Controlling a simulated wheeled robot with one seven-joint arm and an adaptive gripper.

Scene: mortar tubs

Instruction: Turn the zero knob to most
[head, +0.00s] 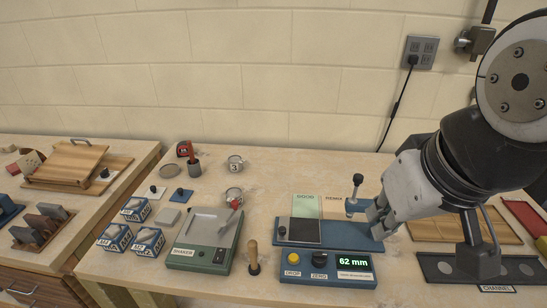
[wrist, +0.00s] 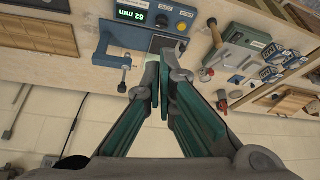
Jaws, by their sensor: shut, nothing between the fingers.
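The blue drop tester base (head: 330,272) stands on the bench with a green display reading 62 mm (head: 354,262). Left of the display is the zero knob (head: 319,258), dark and small, above a ZERO label; its pointing direction is too small to read. A yellow knob (head: 293,257) labelled DROP sits further left. My gripper (head: 376,224) is shut and empty, beside the upright post (head: 353,204) and behind the display, apart from the zero knob. In the wrist view my gripper's fingers (wrist: 167,62) are together, with the display (wrist: 143,16) beyond them.
A grey channel tray (head: 485,269) lies to the right.

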